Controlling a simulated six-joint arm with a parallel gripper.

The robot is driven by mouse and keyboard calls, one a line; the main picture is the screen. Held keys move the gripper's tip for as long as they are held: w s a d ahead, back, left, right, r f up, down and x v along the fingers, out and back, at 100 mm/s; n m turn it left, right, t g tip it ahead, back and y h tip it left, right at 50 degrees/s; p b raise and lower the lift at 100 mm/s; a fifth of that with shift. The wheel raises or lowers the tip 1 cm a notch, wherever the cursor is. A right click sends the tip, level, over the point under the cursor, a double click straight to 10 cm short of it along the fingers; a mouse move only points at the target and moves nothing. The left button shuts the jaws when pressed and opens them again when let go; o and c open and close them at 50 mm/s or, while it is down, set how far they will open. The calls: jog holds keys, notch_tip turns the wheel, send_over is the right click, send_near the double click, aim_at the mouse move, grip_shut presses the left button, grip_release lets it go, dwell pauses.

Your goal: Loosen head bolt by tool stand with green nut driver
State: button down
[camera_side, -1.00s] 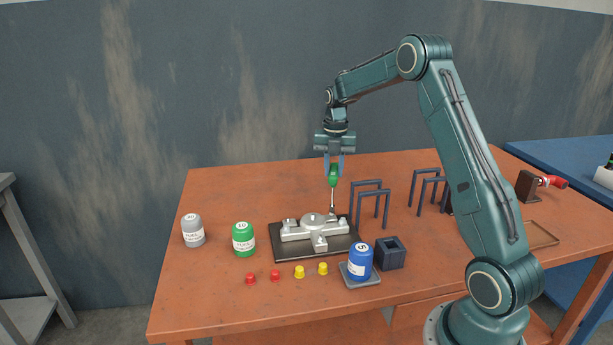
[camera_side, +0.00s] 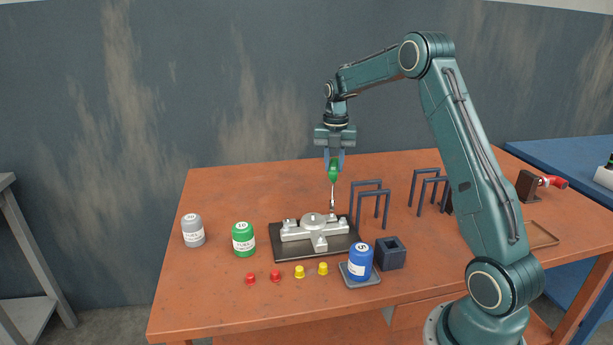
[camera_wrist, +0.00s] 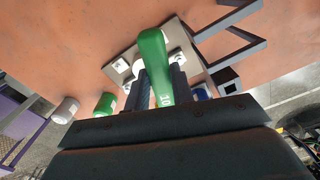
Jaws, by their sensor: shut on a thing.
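The green nut driver (camera_side: 333,175) is upright in my gripper (camera_side: 333,160), which is shut on its handle. The handle also fills the middle of the wrist view (camera_wrist: 155,60) and bears the number 10. Its thin shaft points straight down, with the tip at or just above the far right arm of the silver, cross-shaped engine part (camera_side: 318,233). That part lies on a dark plate (camera_side: 288,253). The head bolt under the tip is too small to tell apart, and I cannot tell whether the tip touches it.
Dark tool stands (camera_side: 371,205) rise just right of the plate. Grey (camera_side: 193,231) and green (camera_side: 243,240) fuel cans stand left. A blue can (camera_side: 360,262) and dark square holder (camera_side: 391,253) stand in front right. Red and yellow caps (camera_side: 300,272) lie in front.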

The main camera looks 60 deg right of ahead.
jog(key=shift+r, duration=3.4)
jog(key=shift+a, duration=0.1)
